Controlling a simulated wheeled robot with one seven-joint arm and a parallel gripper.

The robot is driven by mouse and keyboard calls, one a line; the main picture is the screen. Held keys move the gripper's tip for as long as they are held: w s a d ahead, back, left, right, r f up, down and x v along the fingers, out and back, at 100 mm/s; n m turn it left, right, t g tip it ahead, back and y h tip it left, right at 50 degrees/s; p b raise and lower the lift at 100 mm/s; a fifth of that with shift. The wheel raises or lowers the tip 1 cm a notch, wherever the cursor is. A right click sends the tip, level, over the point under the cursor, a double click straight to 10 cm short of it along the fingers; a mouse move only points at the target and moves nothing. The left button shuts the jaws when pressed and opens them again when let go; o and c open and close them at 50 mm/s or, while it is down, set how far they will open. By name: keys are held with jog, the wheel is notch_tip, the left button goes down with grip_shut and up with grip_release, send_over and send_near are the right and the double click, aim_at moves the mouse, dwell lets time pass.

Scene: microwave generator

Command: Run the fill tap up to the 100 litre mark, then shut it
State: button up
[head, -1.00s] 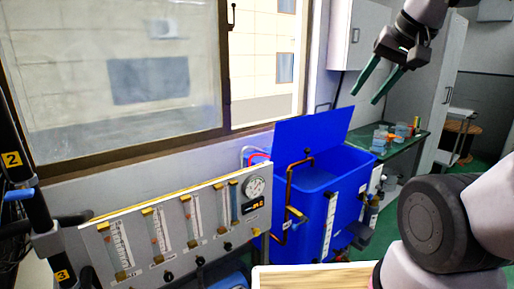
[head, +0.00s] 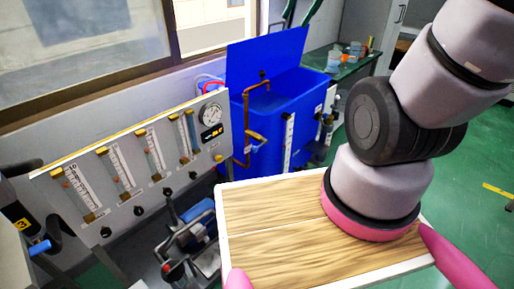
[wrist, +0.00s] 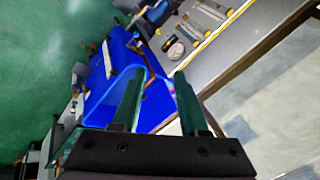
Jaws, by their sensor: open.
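The blue tank (head: 312,100) stands by the window wall with its lid raised; the water level inside cannot be read. A copper fill pipe (head: 247,125) rises at its left front corner, its spout over the rim. A blue-handled tap (head: 258,146) sits low on this pipe; its setting is unclear. A white level scale (head: 288,142) runs up the tank's front, too small to read. My gripper's green fingers (head: 302,14) partly show at the top edge, above the tank. In the wrist view my gripper (wrist: 158,88) is open and empty, with the tank (wrist: 108,88) beyond.
A panel with flow tubes and a round gauge (head: 211,113) stands left of the tank. Pumps and pipework (head: 190,235) lie below it. A green bench (head: 343,65) with small containers is behind the tank. Green floor (head: 480,150) is open at right. My wooden-topped base is in front.

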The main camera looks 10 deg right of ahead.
jog(key=w+a+f+n+g+y, duration=0.1)
jog(key=w+f+g+y, duration=0.1)
jog(key=w+f, duration=0.4)
jog(key=w+a+f+g+y, duration=0.2)
jog(key=w+f+y, duration=0.1)
jog(key=w+f, duration=0.25)
jog(key=m+t+y, duration=0.3)
jog(key=t+y, duration=0.1)
jog(key=y, duration=0.2)
send_over(259, 146)
jog(key=s+d, duration=0.2)
jog(key=d, duration=0.2)
notch_tip(259, 146, down, 28)
notch_tip(259, 146, down, 14)
jog(key=s+d+f+m+t+h, duration=0.1)
jog(key=s+d+m+t, duration=0.1)
jog(key=t, duration=0.2)
jog(key=x, duration=1)
jog(key=shift+w+a, duration=0.25)
jog(key=shift+w, duration=0.15)
jog(key=shift+r, duration=0.15)
jog(key=shift+c, duration=0.2)
grip_shut()
